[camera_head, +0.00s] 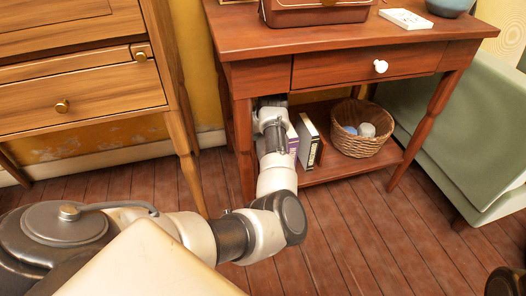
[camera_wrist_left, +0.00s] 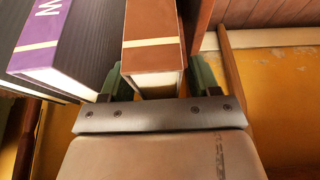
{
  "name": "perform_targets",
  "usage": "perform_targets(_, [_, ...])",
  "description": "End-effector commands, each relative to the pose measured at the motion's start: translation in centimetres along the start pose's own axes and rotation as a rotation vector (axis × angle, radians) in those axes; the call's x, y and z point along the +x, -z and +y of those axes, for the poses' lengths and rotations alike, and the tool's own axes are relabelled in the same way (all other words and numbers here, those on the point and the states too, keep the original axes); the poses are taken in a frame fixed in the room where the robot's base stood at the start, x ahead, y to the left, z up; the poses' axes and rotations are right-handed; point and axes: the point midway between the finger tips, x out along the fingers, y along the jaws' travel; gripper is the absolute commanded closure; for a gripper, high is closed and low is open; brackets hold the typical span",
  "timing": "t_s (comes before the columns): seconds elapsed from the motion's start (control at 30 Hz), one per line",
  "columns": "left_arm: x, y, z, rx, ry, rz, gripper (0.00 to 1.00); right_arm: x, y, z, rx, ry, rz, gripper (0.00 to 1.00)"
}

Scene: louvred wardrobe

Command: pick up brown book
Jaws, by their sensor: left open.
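The brown book (camera_wrist_left: 152,38) has a cream band and pale pages. In the left wrist view it stands between the two green fingers of my left gripper (camera_wrist_left: 160,78), which is open around its near end. The right finger is close to the cover; I cannot tell if either finger touches it. In the head view my left arm reaches under the red-brown table (camera_head: 340,40) to its lower shelf, and its gripper is mostly hidden there. I cannot make out the brown book for certain in that view. My right gripper does not show.
A black and purple book (camera_wrist_left: 50,45) stands just left of the brown book. The tabletop and table leg (camera_head: 243,150) are close to my arm. A green armchair (camera_head: 430,110) stands right.

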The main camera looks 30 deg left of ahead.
Motion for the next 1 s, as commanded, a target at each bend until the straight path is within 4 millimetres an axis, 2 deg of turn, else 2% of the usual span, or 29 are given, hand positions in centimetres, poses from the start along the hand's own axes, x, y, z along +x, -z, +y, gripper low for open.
perform_targets(0.87, [0.57,-0.28,0.0,0.001,0.001,-0.001,0.38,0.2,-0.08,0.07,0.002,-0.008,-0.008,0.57])
perform_targets(1.0, [0.69,-0.33,0.01,0.0,0.001,-0.001,0.58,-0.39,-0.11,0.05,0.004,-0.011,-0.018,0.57])
